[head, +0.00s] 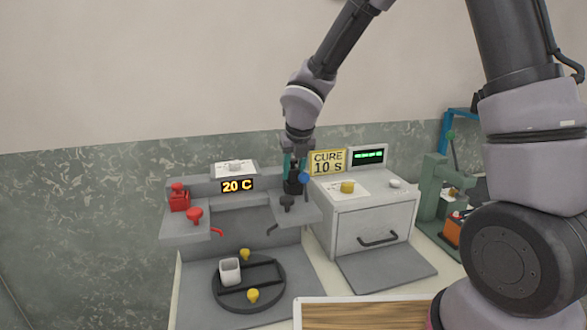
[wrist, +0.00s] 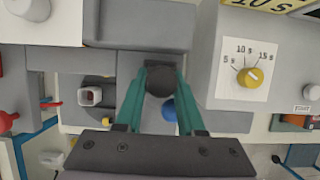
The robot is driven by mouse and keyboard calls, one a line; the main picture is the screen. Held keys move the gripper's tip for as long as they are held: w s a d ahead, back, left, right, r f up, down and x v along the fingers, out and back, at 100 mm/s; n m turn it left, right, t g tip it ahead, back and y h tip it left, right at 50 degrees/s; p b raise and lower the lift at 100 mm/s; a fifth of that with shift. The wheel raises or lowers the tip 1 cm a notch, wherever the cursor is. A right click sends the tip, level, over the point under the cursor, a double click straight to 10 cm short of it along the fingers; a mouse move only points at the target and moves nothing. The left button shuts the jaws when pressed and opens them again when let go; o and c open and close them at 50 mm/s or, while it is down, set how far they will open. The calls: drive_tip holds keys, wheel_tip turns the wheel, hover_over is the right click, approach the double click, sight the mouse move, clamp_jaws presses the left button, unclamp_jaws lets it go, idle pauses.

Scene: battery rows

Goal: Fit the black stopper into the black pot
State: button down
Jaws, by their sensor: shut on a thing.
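My gripper (head: 294,163) points straight down over the right shelf of the grey station. In the wrist view its teal fingers (wrist: 160,78) are shut on the round black stopper (wrist: 159,84). The black pot (head: 293,187) stands on the right shelf, directly below the fingers. In the wrist view a dark square edge (wrist: 172,66) beneath the stopper appears to be the pot. The stopper hides the pot's mouth, so I cannot tell whether it is seated in it or just above.
A blue ball (head: 303,178) is close beside the fingers. A white oven (head: 365,215) stands close on the right; a round tray (head: 228,296) lies below.

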drive_tip(key=shift+f, duration=0.25)
drive_tip(key=shift+c, duration=2.2)
unclamp_jaws()
drive_tip(key=v, duration=1)
drive_tip(key=shift+r, duration=0.4)
drive_tip(key=shift+s+d, duration=0.1)
drive_tip(key=shift+d, duration=0.1)
